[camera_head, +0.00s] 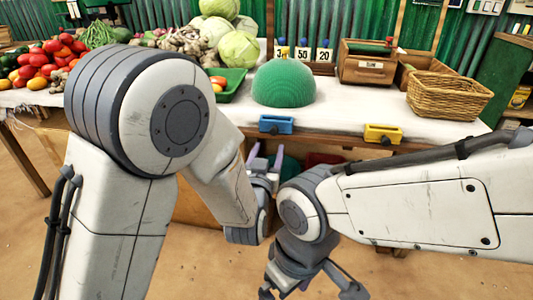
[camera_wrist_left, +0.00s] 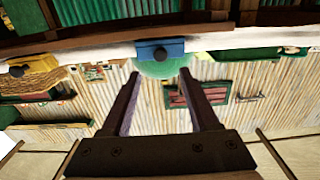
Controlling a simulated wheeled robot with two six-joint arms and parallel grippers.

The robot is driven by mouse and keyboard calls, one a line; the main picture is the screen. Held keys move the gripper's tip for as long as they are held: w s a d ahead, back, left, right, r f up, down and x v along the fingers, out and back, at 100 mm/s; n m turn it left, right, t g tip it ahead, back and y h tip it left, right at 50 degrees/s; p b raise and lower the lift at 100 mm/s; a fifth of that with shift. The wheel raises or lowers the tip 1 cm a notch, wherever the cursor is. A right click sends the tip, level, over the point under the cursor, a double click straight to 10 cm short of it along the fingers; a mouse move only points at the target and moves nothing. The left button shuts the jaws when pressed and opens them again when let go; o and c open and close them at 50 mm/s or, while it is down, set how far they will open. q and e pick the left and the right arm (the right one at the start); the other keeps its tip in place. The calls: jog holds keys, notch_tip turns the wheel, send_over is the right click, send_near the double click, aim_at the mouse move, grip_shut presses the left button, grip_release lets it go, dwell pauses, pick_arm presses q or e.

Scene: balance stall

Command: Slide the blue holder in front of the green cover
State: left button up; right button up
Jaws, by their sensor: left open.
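The blue holder (camera_head: 276,124) sits at the table's front edge, in front of the green cover (camera_head: 285,83) and slightly left of its middle. The cover is a ribbed green dome standing on the white cloth. My left gripper (camera_head: 267,151) is open and empty, below and in front of the holder, apart from it. In the left wrist view the blue holder (camera_wrist_left: 160,50) shows beyond the two spread fingers, with the green cover (camera_wrist_left: 164,70) behind it. My right gripper (camera_head: 310,290) hangs low at the bottom edge, fingers spread, partly cut off.
A yellow holder (camera_head: 382,134) sits on the front edge to the right. A wicker basket (camera_head: 448,95) and a wooden box (camera_head: 366,63) stand at the back right. Number cards (camera_head: 303,53) stand behind the cover. A green tray (camera_head: 232,84) is left of it.

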pick_arm(q)
jog(key=v, duration=0.2)
jog(key=shift+s+a, duration=0.1)
jog(key=shift+s, duration=0.25)
